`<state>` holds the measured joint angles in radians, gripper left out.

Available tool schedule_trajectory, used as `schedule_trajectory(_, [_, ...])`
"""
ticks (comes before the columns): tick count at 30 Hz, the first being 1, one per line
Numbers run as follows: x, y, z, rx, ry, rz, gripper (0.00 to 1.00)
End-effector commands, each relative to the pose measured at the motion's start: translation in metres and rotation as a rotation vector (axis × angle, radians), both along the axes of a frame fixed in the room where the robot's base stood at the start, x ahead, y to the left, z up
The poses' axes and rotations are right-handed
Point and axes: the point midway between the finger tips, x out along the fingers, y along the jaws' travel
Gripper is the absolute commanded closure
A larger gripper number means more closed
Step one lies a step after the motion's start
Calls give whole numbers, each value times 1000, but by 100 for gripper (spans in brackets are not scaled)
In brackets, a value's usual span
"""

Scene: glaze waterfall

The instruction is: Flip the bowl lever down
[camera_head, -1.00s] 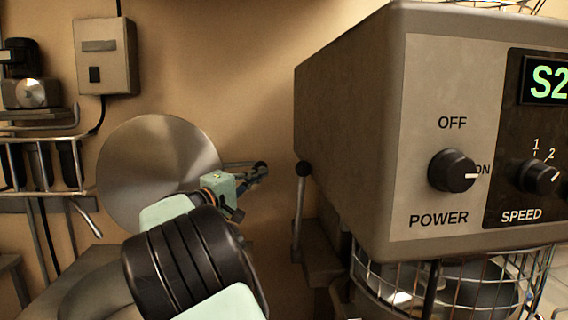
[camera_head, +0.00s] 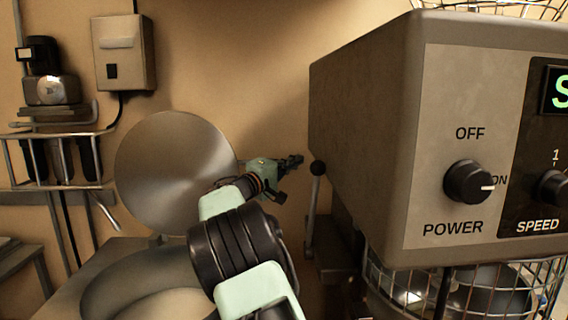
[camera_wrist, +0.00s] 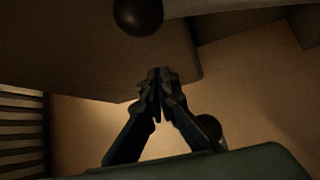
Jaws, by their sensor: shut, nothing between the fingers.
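The bowl lever (camera_head: 313,205) is a thin upright metal rod with a dark ball knob on top, at the left side of the grey mixer (camera_head: 360,120). Its dark ball (camera_wrist: 138,14) also shows at the top of the wrist view, with part of the pale rod running right. My gripper (camera_head: 299,160) is shut and empty. In the head view it is just left of and slightly above the lever's knob. In the wrist view my fingertips (camera_wrist: 160,74) meet below the ball, with a gap between.
The power knob (camera_head: 470,181) and speed knob (camera_head: 553,188) are on the mixer's front. A wire guard (camera_head: 400,285) surrounds the bowl below. A large round metal disc (camera_head: 165,170) stands behind my arm. A wall box (camera_head: 124,52) hangs at upper left.

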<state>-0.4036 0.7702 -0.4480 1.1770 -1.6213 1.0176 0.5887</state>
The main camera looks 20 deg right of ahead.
Motion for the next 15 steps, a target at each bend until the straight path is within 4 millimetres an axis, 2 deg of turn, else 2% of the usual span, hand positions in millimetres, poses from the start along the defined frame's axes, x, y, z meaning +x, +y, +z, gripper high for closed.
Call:
schedule_trajectory(9, [-26, -11, -3, -1, 1, 0, 100])
schedule_trajectory(15, [-35, -13, -5, 0, 0, 0, 100])
